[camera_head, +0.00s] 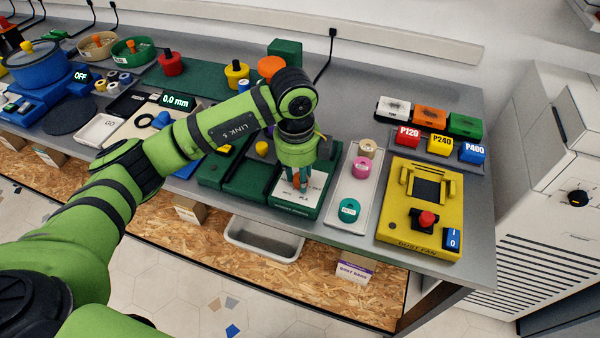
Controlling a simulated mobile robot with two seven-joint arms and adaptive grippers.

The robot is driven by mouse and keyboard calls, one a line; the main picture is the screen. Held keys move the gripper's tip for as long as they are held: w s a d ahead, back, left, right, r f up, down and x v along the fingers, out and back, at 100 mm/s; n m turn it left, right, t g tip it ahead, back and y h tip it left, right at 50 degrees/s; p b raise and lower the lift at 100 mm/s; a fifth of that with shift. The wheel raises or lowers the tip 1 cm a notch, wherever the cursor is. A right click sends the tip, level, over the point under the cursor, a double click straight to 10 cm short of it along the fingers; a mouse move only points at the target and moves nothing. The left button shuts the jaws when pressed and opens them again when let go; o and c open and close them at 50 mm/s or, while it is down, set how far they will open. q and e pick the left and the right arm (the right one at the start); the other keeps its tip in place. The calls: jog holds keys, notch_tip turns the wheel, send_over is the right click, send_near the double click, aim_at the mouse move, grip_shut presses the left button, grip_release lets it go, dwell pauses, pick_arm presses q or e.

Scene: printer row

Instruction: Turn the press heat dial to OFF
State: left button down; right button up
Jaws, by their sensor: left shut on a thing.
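The dark green press (238,178) stands at the front of the bench, left of a white tray. Its white dial plate (288,199) is at its right end, with small marks, one reading PLA; the others are too small to read surely. My left gripper (297,185) points down over this plate and is shut on the heat dial. The fingers hide most of the dial, so I cannot tell which mark it points to. My right gripper is not in view.
The white tray (338,205) with round knobs is close on the right. Beyond it stands the yellow dust fan box (395,225) with a red button. P120, P240 and P400 blocks sit behind. A 0.0 mm display (178,101) is left, behind my arm.

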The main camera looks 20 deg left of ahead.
aim_at(298, 180)
pick_arm(q)
jog(key=c, duration=0.9)
grip_release()
notch_tip(298, 180, up, 12)
jog(key=shift+s+a, duration=0.15)
jog(key=shift+s, duration=0.25)
jog(key=shift+f, duration=0.1)
